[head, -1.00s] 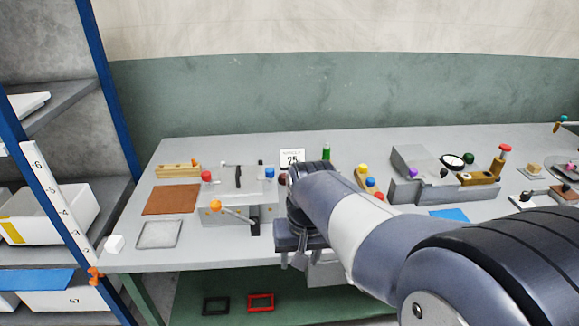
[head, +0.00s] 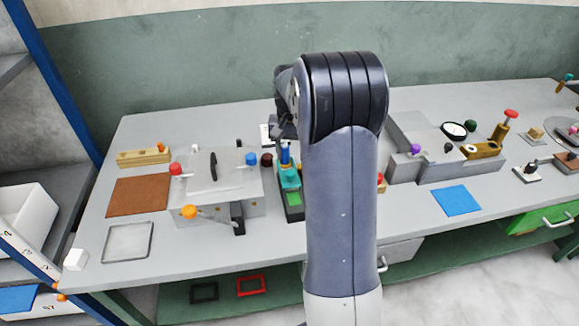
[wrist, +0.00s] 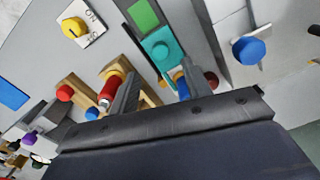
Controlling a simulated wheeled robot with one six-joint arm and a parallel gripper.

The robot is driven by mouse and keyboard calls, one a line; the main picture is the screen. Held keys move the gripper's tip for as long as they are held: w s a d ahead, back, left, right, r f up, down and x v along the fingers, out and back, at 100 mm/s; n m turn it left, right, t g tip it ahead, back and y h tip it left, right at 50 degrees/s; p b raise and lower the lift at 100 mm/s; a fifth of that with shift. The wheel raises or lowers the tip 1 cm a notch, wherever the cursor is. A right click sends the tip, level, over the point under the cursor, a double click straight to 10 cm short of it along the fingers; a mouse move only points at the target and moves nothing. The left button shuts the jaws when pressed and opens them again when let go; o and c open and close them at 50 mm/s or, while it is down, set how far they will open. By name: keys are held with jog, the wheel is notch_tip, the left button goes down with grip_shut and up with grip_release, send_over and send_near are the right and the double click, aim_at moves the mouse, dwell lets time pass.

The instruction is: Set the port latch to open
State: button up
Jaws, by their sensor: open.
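No readable label marks the port latch, so I cannot tell for certain which part it is. A grey press box (head: 232,203) stands on the left of the bench. A lever with an orange knob (head: 189,211) sticks out from its front, lying nearly level. The box also carries a red knob (head: 175,169), a blue knob (head: 251,158) and a black upright handle (head: 213,166). The blue knob shows in the wrist view (wrist: 249,51). My gripper (wrist: 158,82) is open and empty, pointing down near a teal fixture (wrist: 159,50); in the head view my arm partly hides it.
The teal fixture, with a green pad (head: 294,199), stands right of the press. A brown mat (head: 137,196) and a clear tray (head: 127,242) lie left. A grey gauge fixture (head: 430,170) and blue sheet (head: 456,199) are right. A yellow ON dial (wrist: 73,27) shows in the wrist view.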

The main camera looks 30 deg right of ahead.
aim_at(290, 173)
notch_tip(290, 173, down, 7)
jog(key=shift+f+p, duration=0.1)
jog(key=shift+p, duration=0.3)
jog(key=shift+c, duration=0.6)
grip_shut()
